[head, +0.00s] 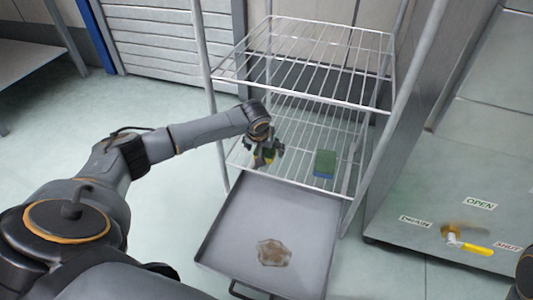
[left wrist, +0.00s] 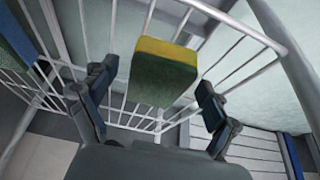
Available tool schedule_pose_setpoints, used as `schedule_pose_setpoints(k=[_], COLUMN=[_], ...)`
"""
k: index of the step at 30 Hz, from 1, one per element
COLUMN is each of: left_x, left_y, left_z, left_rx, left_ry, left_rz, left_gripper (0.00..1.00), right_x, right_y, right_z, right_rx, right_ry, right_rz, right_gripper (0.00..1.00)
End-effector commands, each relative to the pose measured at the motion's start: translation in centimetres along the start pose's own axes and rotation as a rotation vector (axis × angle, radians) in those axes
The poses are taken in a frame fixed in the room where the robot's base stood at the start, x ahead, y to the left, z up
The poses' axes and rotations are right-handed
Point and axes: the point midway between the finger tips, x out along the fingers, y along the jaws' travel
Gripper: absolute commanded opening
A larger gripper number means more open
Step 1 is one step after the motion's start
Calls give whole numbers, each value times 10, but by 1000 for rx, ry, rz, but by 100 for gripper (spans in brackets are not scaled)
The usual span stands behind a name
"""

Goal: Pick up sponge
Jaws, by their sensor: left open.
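A green sponge with a yellow side (left wrist: 165,75) is on the wire rack, between the fingers of my left gripper (left wrist: 157,92) in the left wrist view. The fingers stand apart on both sides of it, with gaps. In the head view my left gripper (head: 266,152) is over the lower wire shelf and hides most of this sponge. A second sponge, green with a blue side (head: 324,163), lies on the same shelf to the right. Its blue side shows at the left edge of the left wrist view (left wrist: 14,42). My right gripper is not in view.
The wire rack (head: 300,97) has an upper shelf above the gripper and metal posts around it. A grey tray (head: 235,225) with a brown stain is in front of the lower shelf. A metal cabinet with a yellow-handled valve (head: 470,248) stands at right.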

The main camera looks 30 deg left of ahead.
Motion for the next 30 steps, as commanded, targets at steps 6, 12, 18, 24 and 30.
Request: schedule_pose_setpoints(k=[6, 12, 18, 24, 30], left_x=[0, 0, 0, 0, -6], left_y=[0, 0, 0, 0, 0], left_z=[-1, 0, 0, 0, -3], left_rx=[0, 0, 0, 0, -1], left_ry=[0, 0, 0, 0, 0], left_rz=[1, 1, 1, 1, 1], left_gripper=[88, 59, 49, 49, 49], right_x=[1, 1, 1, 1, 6], right_y=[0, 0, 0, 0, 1], right_z=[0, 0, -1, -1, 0], right_rx=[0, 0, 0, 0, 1], right_ry=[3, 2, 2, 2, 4], right_rz=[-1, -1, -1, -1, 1], right_gripper=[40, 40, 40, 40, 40])
